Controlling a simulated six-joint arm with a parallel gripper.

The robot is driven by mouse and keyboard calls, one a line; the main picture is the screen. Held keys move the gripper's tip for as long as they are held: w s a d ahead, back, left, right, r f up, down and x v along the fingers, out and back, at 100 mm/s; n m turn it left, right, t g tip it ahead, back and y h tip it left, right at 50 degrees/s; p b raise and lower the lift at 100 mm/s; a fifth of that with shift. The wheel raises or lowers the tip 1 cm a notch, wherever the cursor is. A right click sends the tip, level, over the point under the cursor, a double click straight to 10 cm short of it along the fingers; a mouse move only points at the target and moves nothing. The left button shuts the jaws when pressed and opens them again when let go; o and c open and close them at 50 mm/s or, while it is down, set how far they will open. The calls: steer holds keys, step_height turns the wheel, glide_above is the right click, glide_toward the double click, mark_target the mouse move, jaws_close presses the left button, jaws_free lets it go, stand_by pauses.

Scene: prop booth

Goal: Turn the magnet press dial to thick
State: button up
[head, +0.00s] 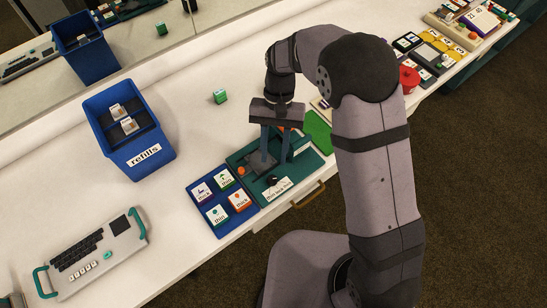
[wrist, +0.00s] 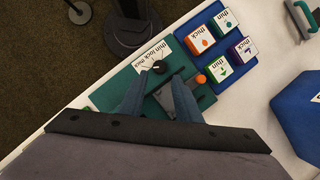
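The magnet press is a teal board (head: 238,160) with a grey plate (head: 262,163) and an orange knob (head: 241,170). Its black dial (head: 272,181) sits at the front beside a white label (head: 280,188) reading thin, lock, thick. The dial also shows in the wrist view (wrist: 159,67), just beyond my fingertips and apart from them as far as I can see. Its pointer direction is too small to tell. My gripper (head: 275,157) points down over the press, its fingers apart and empty; they also show in the wrist view (wrist: 163,82).
A blue tray (head: 222,231) with thick and thin blocks lies left of the press. A blue refills bin (head: 160,160) stands behind it. A keyboard device (head: 90,255) lies front left. A small green block (head: 220,96) is at the back. A red round object (head: 409,78) and card trays are right.

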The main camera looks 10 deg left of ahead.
mark_target(271, 178)
steer(key=shift+o, duration=1.4)
steer(key=shift+a, duration=0.1)
steer(key=s+a+n, duration=0.1)
steer(key=a, duration=0.1)
steer(key=s+a+n+h, duration=0.1)
steer(key=s+a, duration=0.1)
steer(key=s+a+f+n, duration=0.1)
steer(key=s+a, duration=0.1)
steer(key=shift+a+f+h+b, duration=0.1)
steer(key=shift+a+h+b, duration=0.1)
steer(key=shift+h+b, duration=0.15)
steer(key=shift+w+n+t+h, duration=0.3)
steer(key=shift+n+t, duration=0.2)
steer(key=shift+n, duration=0.6)
steer(key=w+d+n, duration=0.1)
steer(key=n, duration=0.1)
steer(key=w+d+r+n+t+h, duration=0.1)
steer(key=n, duration=0.1)
steer(key=shift+w+d+h, duration=0.25)
steer(key=shift+d, duration=0.05)
steer(key=shift+w+d+n, duration=0.1)
steer(key=shift+d+n, duration=0.15)
steer(key=shift+n, duration=1.15)
steer(key=shift+p+x, duration=0.85)
steer(key=shift+x, duration=2.8)
steer(key=shift+d, duration=0.2)
